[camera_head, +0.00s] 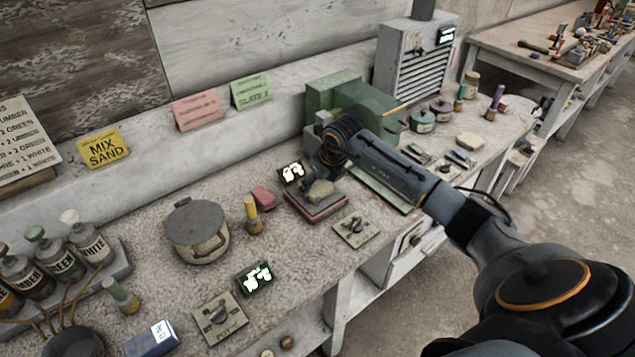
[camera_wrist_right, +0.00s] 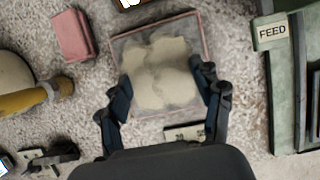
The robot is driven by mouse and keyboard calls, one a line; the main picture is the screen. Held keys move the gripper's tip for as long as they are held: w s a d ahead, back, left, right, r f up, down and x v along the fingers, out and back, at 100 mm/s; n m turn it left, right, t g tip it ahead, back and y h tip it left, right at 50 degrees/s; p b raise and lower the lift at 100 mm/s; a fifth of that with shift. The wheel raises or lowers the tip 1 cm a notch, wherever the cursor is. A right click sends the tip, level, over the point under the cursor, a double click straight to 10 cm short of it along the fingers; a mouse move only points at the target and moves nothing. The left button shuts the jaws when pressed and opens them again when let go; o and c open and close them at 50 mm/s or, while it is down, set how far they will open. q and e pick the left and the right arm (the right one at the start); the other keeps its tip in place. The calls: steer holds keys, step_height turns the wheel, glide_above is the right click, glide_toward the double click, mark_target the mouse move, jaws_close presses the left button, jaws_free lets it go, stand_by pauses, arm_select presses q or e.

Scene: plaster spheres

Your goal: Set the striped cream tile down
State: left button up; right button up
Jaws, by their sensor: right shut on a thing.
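The cream tile (camera_wrist_right: 160,75) is between the fingers of my right gripper (camera_wrist_right: 165,82) in the right wrist view. It looks pale and lumpy with a wavy outline, and I cannot make out clear stripes. In the head view the cream tile (camera_head: 320,191) shows just below my right wrist, over a red-rimmed square plate (camera_head: 318,215). The plate's rim (camera_wrist_right: 203,36) surrounds the tile in the wrist view; I cannot tell whether the tile touches it. My right gripper is shut on the tile. My left gripper is not in view.
A lit display (camera_head: 291,173) stands behind the plate. A pink block (camera_head: 263,197), a yellow-handled tool (camera_head: 250,213) and a lidded pot (camera_head: 197,232) are to its left. A knob panel (camera_head: 355,231) is at the front right. A green machine (camera_head: 350,100) stands behind my arm.

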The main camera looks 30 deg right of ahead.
steer(key=shift+f+b, duration=0.35)
steer(key=shift+f, duration=0.1)
steer(key=o, duration=1.4)
steer(key=shift+o, duration=0.2)
steer(key=shift+r, duration=0.1)
steer(key=shift+r+p, duration=1.25)
steer(key=shift+r, duration=0.7)
steer(key=shift+f, duration=0.1)
